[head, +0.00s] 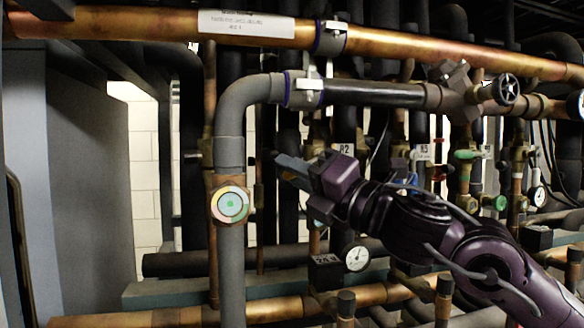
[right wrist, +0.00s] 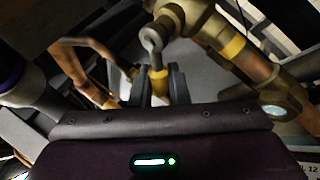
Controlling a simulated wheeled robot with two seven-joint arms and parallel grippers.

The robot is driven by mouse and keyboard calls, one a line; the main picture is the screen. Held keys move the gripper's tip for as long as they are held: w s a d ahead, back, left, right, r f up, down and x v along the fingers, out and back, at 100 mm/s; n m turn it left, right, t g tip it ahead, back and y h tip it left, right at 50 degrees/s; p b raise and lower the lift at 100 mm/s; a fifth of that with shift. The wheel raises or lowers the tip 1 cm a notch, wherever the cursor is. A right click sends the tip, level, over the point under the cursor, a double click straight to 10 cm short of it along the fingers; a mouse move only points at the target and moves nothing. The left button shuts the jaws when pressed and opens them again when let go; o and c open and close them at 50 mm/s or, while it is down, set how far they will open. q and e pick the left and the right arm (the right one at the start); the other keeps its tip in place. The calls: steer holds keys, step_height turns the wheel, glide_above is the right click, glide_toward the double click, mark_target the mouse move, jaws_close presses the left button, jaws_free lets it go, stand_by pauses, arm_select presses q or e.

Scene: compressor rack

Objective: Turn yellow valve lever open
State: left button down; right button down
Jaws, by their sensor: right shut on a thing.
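The yellow valve lever (right wrist: 159,84) shows in the right wrist view, its yellow sleeve standing between the two grey fingers of my right gripper (right wrist: 159,88). The lever's grey metal end (right wrist: 153,40) joins a brass valve body (right wrist: 187,15) above the fingers. In the head view my right gripper (head: 304,188) reaches in from the right among the pipes, pointing left, and is shut on the lever. There the lever is hidden by the gripper or too small to make out. My left gripper is in neither view.
A dark vertical pipe (head: 231,270) with a round coloured sticker stands just left of my gripper. A thick copper pipe (head: 130,22) crosses above. A gauge (head: 357,258) sits below my gripper, and a black handwheel (head: 506,89) is at upper right. Pipes crowd closely behind.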

steer(key=shift+d+f+n+g+h, duration=0.25)
steer(key=shift+f+n+g, duration=0.2)
steer(key=shift+n+g, duration=0.4)
steer(key=c, duration=1.4)
jaws_free()
steer(key=b+v, duration=0.4)
steer(key=v, duration=0.3)
steer(key=shift+s+d+f, duration=0.2)
steer(key=shift+s+d, duration=0.05)
